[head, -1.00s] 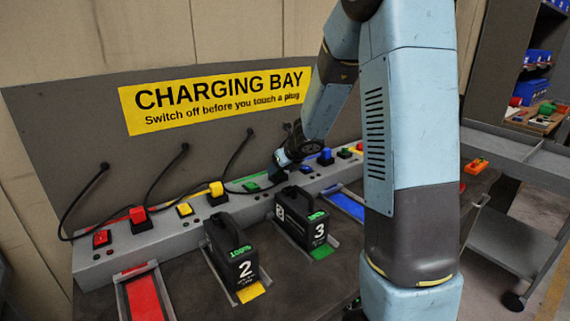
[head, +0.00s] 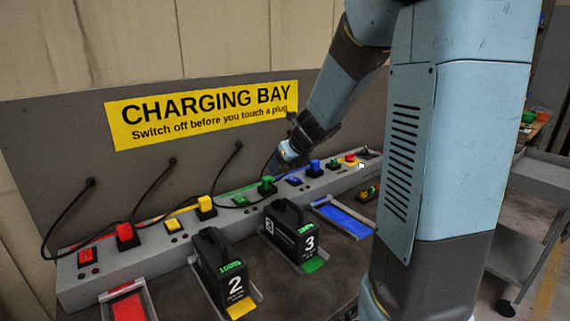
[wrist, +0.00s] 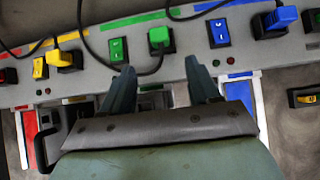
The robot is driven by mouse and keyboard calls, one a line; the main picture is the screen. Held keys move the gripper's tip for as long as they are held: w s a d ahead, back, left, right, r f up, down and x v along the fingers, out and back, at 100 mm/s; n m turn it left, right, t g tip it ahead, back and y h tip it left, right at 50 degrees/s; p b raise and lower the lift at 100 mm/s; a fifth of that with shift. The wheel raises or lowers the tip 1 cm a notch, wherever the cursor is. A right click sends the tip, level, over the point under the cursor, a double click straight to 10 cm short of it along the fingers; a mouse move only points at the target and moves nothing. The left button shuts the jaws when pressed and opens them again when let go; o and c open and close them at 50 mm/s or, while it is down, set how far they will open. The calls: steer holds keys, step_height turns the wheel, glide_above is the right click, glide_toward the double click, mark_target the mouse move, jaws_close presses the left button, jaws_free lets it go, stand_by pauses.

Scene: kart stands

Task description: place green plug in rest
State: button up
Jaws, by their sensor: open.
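The green plug (head: 267,184) sits upright in a black seat on the grey charging rail, with a black cable on it. It also shows in the wrist view (wrist: 158,37). I cannot tell whether this seat is the socket or the rest. A green rocker switch (head: 240,200) is just left of it; it also shows in the wrist view (wrist: 117,48). My gripper (wrist: 160,72) is open and empty, its fingertips apart from the plug, which lies ahead of the gap between them. In the head view the gripper end (head: 287,152) is above and behind the plug.
Red (head: 125,232), yellow (head: 206,204) and blue (head: 314,166) plugs stand along the same rail. Black batteries 2 (head: 222,270) and 3 (head: 292,235) stand in front. The charging bay board (head: 60,150) rises behind, with cables hanging from it. A grey cart (head: 535,185) is at the right.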

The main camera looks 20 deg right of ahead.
steer(key=s+a+r+n+g, duration=0.1)
steer(key=s+a+r+n, duration=0.25)
steer(key=s+n, duration=0.4)
steer(key=s+a+r+n, duration=0.2)
steer(key=s+r+n, duration=0.2)
steer(key=s+n, duration=0.3)
steer(key=s+d+r+n+g+h, duration=0.1)
steer(key=s+d+n+h, duration=0.1)
steer(key=s+n, duration=1.3)
steer(key=d+n, duration=0.1)
steer(key=n, duration=0.2)
steer(key=shift+d+r+h, duration=0.15)
steer(key=shift+r+h, duration=0.15)
steer(key=shift+r, duration=0.1)
steer(key=shift+s, duration=0.1)
steer(key=shift+c, duration=0.4)
